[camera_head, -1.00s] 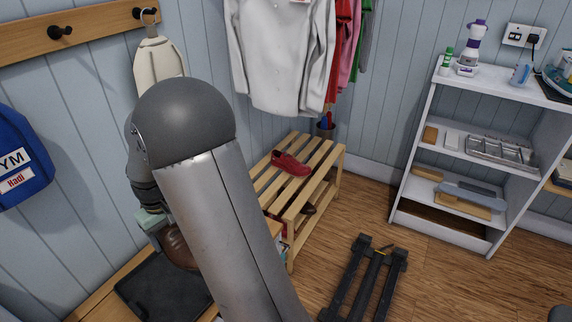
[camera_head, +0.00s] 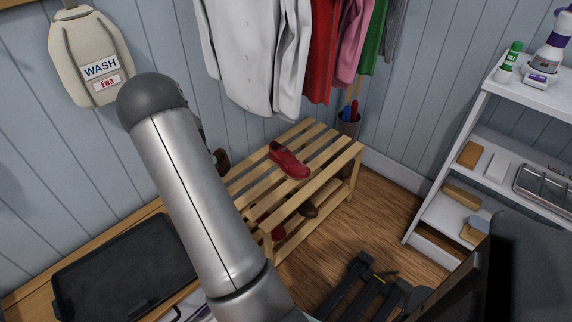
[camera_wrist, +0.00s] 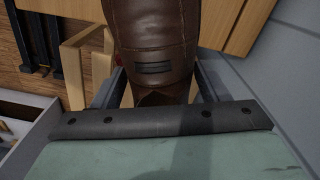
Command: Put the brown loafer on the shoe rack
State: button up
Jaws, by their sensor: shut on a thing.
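The brown loafer (camera_wrist: 155,35) is held between the fingers of my gripper (camera_wrist: 157,88) in the wrist view, which are shut on it. In the head view only a small brown part of it (camera_head: 222,160) shows past my arm, by the left end of the shoe rack. My arm hides the gripper there. The shoe rack (camera_head: 323,142) is a slatted wooden rack against the wall. A red shoe (camera_head: 290,161) sits on its top slats. I cannot tell whether the loafer touches the rack.
A brown shoe (camera_head: 309,211) and a red shoe lie on the lower shelf. A black tray (camera_head: 125,268) lies empty at left. Clothes (camera_head: 320,45) hang above the rack. A white shelf unit (camera_head: 425,212) stands at right. Top slats right of the red shoe are free.

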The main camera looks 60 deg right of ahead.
aim_at(259, 189)
jog(key=s+d+f+m, duration=0.2)
jog(key=d+f+m, duration=0.1)
jog(key=d+m, duration=0.1)
jog(key=s+d+f+m+b, duration=0.1)
jog(key=s+d+f+m, duration=0.2)
jog(key=d, duration=0.4)
jog(key=s+d+f+m, duration=0.3)
jog(key=d+f+m, duration=0.1)
jog(key=d+m, duration=0.1)
jog(key=shift+s+d+b, duration=0.15)
jog(key=shift+s+b, duration=0.1)
jog(key=shift+b, duration=0.1)
jog(key=shift+d+f+m, duration=0.1)
jog(key=shift+f+m, duration=0.2)
jog(key=shift+f, duration=0.05)
jog(key=shift+f+b, duration=0.3)
jog(key=shift+f, duration=0.8)
jog(key=shift+f, duration=0.2)
jog(key=o, duration=1.2)
jog(key=shift+r, duration=0.15)
